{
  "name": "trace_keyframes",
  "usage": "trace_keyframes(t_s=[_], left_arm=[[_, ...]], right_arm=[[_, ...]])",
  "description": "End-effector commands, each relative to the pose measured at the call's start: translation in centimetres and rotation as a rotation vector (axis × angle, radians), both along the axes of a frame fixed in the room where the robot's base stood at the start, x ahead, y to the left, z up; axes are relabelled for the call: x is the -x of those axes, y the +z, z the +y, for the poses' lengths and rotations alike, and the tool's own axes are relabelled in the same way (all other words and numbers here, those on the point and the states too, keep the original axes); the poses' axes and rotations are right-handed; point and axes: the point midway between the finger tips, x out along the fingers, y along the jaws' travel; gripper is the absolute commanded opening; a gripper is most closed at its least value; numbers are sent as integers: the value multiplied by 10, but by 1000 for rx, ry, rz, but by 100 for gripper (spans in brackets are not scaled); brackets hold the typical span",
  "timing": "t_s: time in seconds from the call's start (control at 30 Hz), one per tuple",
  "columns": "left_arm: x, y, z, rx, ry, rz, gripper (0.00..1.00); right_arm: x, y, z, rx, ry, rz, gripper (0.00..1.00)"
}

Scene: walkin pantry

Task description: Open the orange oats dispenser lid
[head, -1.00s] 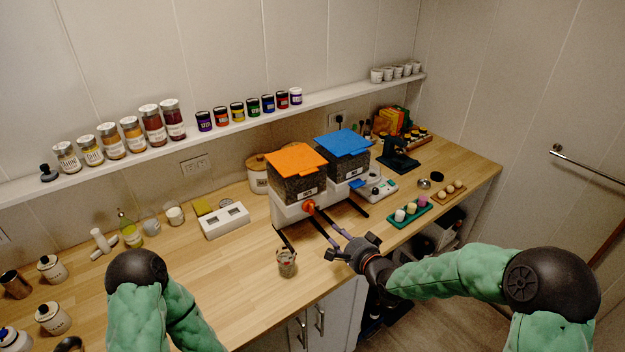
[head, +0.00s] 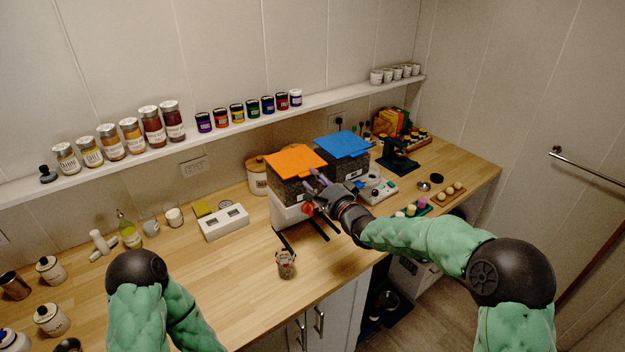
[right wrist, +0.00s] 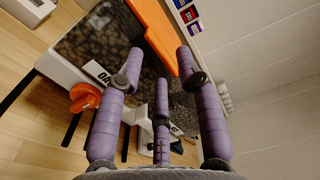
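The oats dispenser has an orange lid (head: 295,160), which lies flat and closed on a dark speckled bin (head: 287,190) over a white base. In the right wrist view the orange lid (right wrist: 154,27) shows at the top, with the labelled bin (right wrist: 88,45) below it. My right gripper (head: 316,178) is at the front right of this bin, just under the lid's front edge. Its purple fingers (right wrist: 150,65) are spread with nothing between them; whether one touches the lid I cannot tell. My left gripper is not in view; only my left arm shows.
A second bin with a blue lid (head: 343,144) stands right beside the orange one. An orange knob (head: 308,209) is on the dispenser front. A small jar (head: 286,264) stands on the counter in front.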

Motion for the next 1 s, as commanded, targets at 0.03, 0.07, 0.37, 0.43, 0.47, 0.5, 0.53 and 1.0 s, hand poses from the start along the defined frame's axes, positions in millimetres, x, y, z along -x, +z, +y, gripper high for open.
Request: trace_keyframes(t_s=[0.03, 0.07, 0.37, 0.43, 0.47, 0.5, 0.53, 1.0], left_arm=[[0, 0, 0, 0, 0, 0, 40], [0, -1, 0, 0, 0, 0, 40], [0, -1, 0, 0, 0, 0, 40], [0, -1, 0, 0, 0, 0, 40], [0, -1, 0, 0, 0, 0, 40], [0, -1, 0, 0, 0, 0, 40], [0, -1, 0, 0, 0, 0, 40], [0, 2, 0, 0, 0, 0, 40]], right_arm=[[-4, 0, 3, 0, 1, 0, 36], [-6, 0, 4, 0, 0, 0, 36], [-14, 1, 9, 0, 0, 0, 36], [-14, 1, 9, 0, 0, 0, 36], [-14, 1, 9, 0, 0, 0, 36], [-14, 1, 9, 0, 0, 0, 36], [-14, 0, 9, 0, 0, 0, 33], [-14, 2, 9, 2, 0, 3, 0]])
